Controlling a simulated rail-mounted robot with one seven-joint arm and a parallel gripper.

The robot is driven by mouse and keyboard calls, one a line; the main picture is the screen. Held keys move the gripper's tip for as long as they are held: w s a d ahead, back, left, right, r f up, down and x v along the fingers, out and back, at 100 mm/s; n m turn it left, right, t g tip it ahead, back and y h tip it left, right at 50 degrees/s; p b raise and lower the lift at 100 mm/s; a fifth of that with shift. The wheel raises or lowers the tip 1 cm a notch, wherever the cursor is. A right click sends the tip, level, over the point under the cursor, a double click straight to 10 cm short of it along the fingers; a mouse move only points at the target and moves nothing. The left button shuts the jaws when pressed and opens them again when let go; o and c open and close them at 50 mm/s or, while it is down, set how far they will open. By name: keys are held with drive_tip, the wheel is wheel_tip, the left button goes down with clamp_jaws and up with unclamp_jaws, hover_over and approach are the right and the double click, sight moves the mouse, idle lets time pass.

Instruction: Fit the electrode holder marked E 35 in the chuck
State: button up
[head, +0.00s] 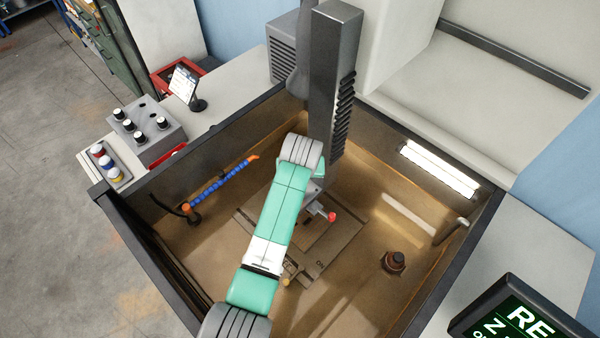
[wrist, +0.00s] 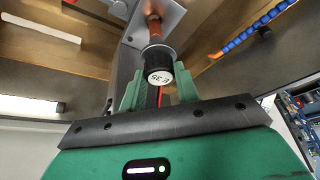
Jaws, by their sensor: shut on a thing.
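The electrode holder marked E 35 (wrist: 159,74) shows in the wrist view as a black cylinder with a white label facing the camera and a copper-coloured electrode (wrist: 154,27) at its far end. My gripper (wrist: 160,88) is shut on it, one green finger on each side. I cannot tell the gap between holder and chuck.
The tank wall (head: 140,262) surrounds the work area. A blue hose (head: 222,187) with orange ends lies along its left side. A dark round fitting (head: 393,262) stands on the floor at right. A grey rack (head: 147,132) with several black-topped holders stands outside at left, beside a small screen (head: 185,82).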

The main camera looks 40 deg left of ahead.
drive_tip(key=shift+f, duration=0.2)
drive_tip(key=shift+f+b, duration=0.8)
drive_tip(key=shift+f, duration=0.6)
drive_tip(key=shift+f+b, duration=1.05)
drive_tip(key=shift+f, duration=0.5)
drive_tip(key=shift+f+b, duration=0.6)
drive_tip(key=shift+f, duration=0.1)
drive_tip(key=o, duration=1.2)
drive_tip(key=shift+o, duration=0.6)
